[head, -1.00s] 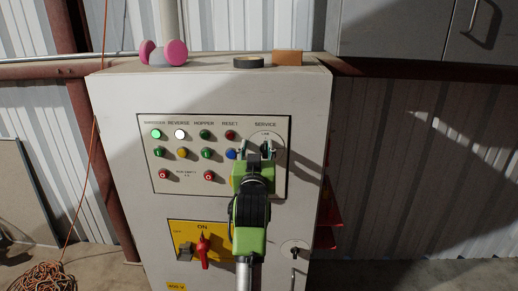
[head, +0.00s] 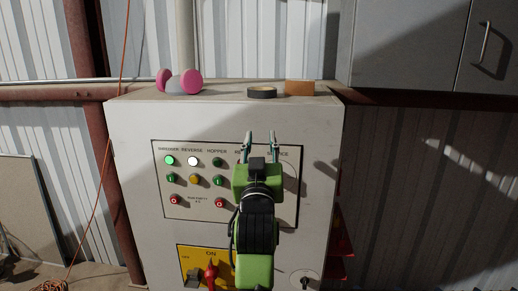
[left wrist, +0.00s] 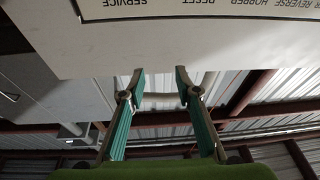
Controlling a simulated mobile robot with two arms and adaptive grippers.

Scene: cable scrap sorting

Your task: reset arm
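My left gripper (head: 261,140) is in front of the upper right part of the control panel (head: 172,208) in the head view, pointing up. Its two fingers stand apart with nothing between them. The left wrist view also shows the open fingers (left wrist: 160,75), with the panel's upside-down labels SERVICE, RESET and HOPPER at the top. The gripper and green arm hide the reset button area and much of the service area. The panel is on a white cabinet (head: 130,180). My right gripper is in neither view.
On the cabinet top lie a pink and grey object (head: 178,83), a dark tape roll (head: 262,92) and an orange block (head: 299,88). Below the panel is a yellow switch plate with a red handle (head: 211,273). A grey wall cabinet (head: 420,45) hangs at upper right.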

